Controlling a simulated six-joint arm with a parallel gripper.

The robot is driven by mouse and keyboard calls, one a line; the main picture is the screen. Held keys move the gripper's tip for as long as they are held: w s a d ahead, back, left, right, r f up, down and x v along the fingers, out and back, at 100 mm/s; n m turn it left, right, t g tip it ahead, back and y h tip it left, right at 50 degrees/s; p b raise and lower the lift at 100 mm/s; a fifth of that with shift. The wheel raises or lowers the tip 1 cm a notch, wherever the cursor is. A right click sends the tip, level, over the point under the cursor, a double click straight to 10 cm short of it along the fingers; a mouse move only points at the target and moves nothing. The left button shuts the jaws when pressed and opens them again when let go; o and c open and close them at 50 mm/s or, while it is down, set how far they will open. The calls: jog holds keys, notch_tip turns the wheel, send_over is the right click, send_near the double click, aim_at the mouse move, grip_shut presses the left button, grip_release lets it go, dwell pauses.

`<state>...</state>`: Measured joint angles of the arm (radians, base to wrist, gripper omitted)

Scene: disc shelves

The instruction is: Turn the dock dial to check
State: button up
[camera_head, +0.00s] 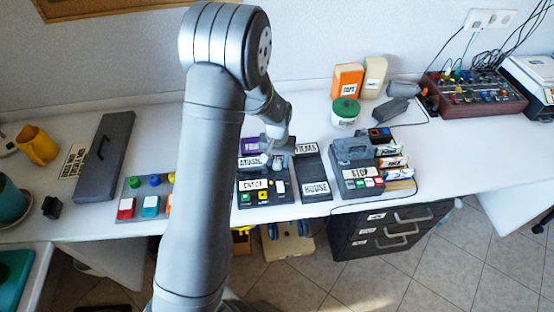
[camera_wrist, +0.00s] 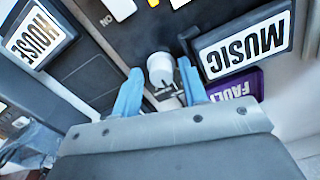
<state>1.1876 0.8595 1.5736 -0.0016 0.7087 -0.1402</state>
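The dock is a dark panel (camera_head: 243,201) on the white table in the head view. A white dial knob (camera_wrist: 160,68) stands on a dark strip of it in the wrist view. My gripper (camera_wrist: 160,82) has blue fingers set apart, one on each side of the knob's near end, with visible gaps. Contact with the knob cannot be made out. In the head view my gripper (camera_head: 277,148) is low over the dock, and the dial is small and partly hidden there. A dial label reading "check" is not clearly legible.
A MUSIC label (camera_wrist: 247,45) and a purple FAULT label (camera_wrist: 235,86) lie right of the dial; a HOUSE label (camera_wrist: 38,38) is at left. A grey machine (camera_head: 353,150) with disc cases stands right of the dock. Coloured buttons (camera_head: 150,205) are at left.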

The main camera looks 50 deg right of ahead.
jog(key=shift+w, duration=0.1)
dwell(0.3)
jog(key=m, duration=0.3)
jog(key=shift+m, duration=0.3)
jog(key=m, duration=0.4)
jog(key=shift+m, duration=0.4)
jog(key=shift+r+m, duration=0.3)
notch_tip(320, 180, up, 31)
jog(key=m, duration=0.5)
jog(key=shift+d, duration=0.15)
jog(key=shift+f, duration=0.1)
jog(key=n, duration=0.5)
send_over(277, 161)
notch_tip(277, 161, down, 19)
jog(key=shift+f, duration=0.7)
